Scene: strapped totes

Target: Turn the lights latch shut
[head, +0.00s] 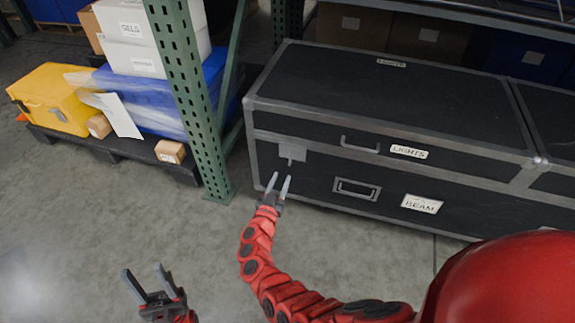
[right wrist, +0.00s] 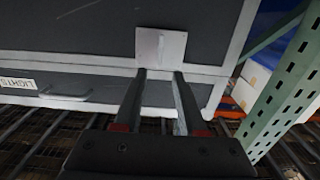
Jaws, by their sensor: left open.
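The black lights case (head: 440,112) with metal edges lies on the right, with a "LIGHTS" label on its front. Its latch (head: 290,155) is a grey plate with a small narrow handle near the front's left end; the latch also shows in the right wrist view (right wrist: 160,48). The handle looks roughly upright there. My right gripper (head: 280,177) is open just in front of and below the latch, its fingertips pointing at it, with nothing visibly between them. Whether they touch the plate I cannot tell. My left gripper (head: 144,270) is open and empty over the floor.
A green perforated rack post (head: 185,95) stands close left of the case. A dark pallet (head: 115,148) with a yellow case (head: 55,98), white boxes (head: 140,25) and a small brown box (head: 171,151) is beyond it. The floor at lower left is clear.

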